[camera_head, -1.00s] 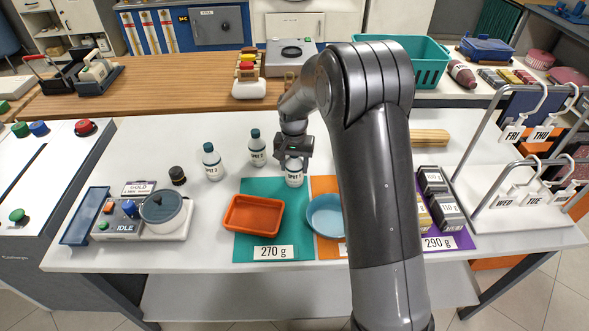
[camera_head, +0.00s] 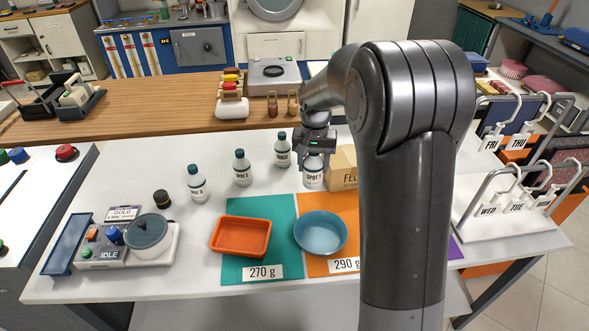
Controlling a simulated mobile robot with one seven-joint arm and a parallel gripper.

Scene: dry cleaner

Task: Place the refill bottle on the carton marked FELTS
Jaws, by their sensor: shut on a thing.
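My gripper (camera_head: 316,152) is shut on a white bottle (camera_head: 313,174) labelled SPOT; the number on it is hard to read. It holds the bottle upright just behind the orange mat; I cannot tell whether the bottle touches the table. The tan carton (camera_head: 343,167) stands just right of the bottle. Its label shows only FEL, and my arm hides its right side. Three similar dark-capped white bottles stand to the left on the white table: one marked SPOT 3 (camera_head: 197,185), a middle one (camera_head: 242,169) and a far one (camera_head: 283,151).
In front lie an orange tray (camera_head: 241,236) on the teal mat (camera_head: 240,270) and a blue bowl (camera_head: 320,232) on the orange mat (camera_head: 350,203). A pot on a scale (camera_head: 150,240) is at left, hook racks (camera_head: 500,205) at right. My arm covers the table's right middle.

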